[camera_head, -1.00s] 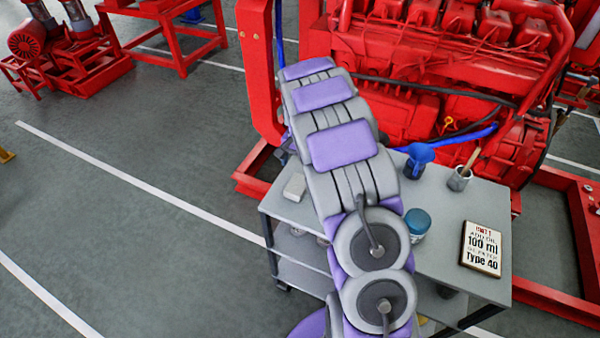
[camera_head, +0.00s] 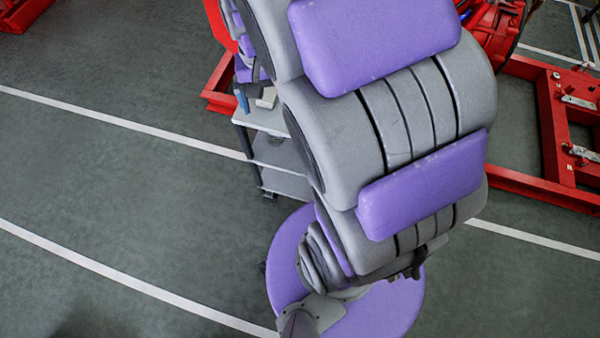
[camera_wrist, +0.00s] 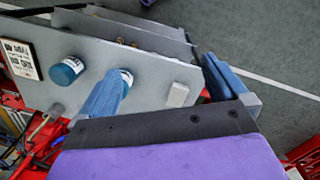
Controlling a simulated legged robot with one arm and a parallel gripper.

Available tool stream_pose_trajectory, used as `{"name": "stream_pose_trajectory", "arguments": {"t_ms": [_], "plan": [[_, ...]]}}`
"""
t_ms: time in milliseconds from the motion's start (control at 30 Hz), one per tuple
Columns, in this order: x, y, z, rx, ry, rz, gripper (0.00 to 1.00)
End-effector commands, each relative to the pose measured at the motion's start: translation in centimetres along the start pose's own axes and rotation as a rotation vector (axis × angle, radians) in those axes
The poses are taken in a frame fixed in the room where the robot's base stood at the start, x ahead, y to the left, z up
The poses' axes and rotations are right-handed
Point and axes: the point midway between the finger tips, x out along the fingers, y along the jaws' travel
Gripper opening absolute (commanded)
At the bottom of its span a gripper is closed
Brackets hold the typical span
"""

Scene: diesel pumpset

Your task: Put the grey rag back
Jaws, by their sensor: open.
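My gripper (camera_wrist: 163,68) is open and empty in the wrist view, its two blue fingers spread above the cart top. Between and below the fingers, a small pale block-shaped thing (camera_wrist: 177,94) lies on the grey cart (camera_wrist: 150,70), near its edge. I cannot tell whether it is the folded grey rag. It also shows in the head view (camera_head: 267,97), partly hidden by my arm. No other thing that I can name as the grey rag is in view. My arm hides most of the cart (camera_head: 266,121) in the head view.
A red frame (camera_head: 560,140) stands right.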

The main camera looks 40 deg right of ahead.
Motion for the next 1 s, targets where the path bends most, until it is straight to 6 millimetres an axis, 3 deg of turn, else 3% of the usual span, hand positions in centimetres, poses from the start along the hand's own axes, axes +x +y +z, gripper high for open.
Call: {"name": "stream_pose_trajectory", "arguments": {"t_ms": [100,300,500,700,1000], "plan": [[-0.7,0.3,4.7,-0.097,-0.012,-0.002,1.00],[-0.6,1.4,12.2,-0.268,-0.041,0.000,1.00],[0.1,2.6,17.3,-0.404,-0.060,0.003,1.00],[0.6,3.2,19.0,-0.455,-0.069,0.008,1.00],[0.6,3.2,19.1,-0.456,-0.070,0.008,1.00]]}}
